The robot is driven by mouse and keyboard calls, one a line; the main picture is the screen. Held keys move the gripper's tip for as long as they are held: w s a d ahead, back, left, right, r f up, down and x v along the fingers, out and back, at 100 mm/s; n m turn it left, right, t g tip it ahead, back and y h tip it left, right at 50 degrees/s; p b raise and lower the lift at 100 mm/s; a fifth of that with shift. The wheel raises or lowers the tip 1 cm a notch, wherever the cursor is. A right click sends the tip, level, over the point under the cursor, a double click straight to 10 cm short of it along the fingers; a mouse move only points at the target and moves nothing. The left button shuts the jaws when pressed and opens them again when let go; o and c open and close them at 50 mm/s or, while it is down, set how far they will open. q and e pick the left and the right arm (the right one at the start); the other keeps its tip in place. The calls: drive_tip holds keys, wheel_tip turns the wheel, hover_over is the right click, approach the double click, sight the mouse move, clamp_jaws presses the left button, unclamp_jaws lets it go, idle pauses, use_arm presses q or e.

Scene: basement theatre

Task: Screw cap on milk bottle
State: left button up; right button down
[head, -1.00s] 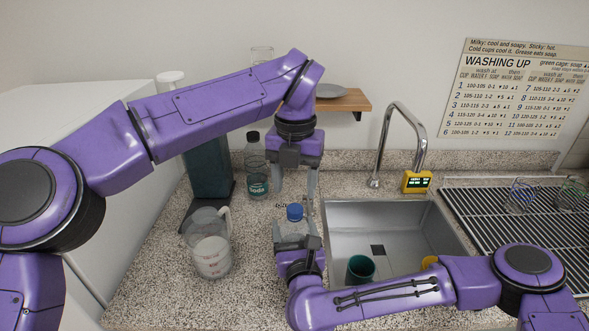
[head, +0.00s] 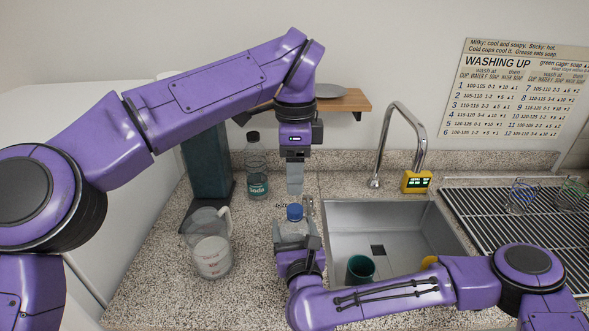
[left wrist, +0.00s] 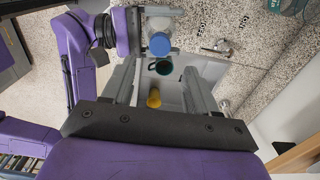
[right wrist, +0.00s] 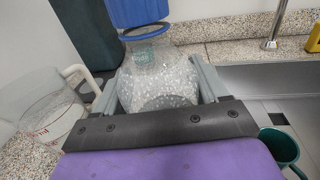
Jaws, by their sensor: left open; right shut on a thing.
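The milk bottle (head: 291,231) is clear and stands upright by the sink's left edge; it also shows in the right wrist view (right wrist: 160,82). The blue cap (head: 295,212) sits at the top of its neck, and shows in the left wrist view (left wrist: 160,44) and the right wrist view (right wrist: 140,14). How tightly it sits I cannot tell. My right gripper (head: 297,243) is shut around the bottle's body. My left gripper (head: 295,198) points down just above the cap, open and apart from it; its fingers overlap edge-on in the head view.
A measuring jug (head: 211,255) stands left of the bottle, and a soda bottle (head: 256,168) behind. The sink (head: 345,215) to the right holds a dark green cup (head: 360,268) and something yellow (head: 428,262). A tap (head: 373,165) and yellow timer (head: 416,182) stand behind the sink.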

sight(294, 208)
use_arm(q)
wheel_tip(294, 208, down, 8)
drive_tip(key=shift+f, duration=0.1)
idle(0.4)
clamp_jaws()
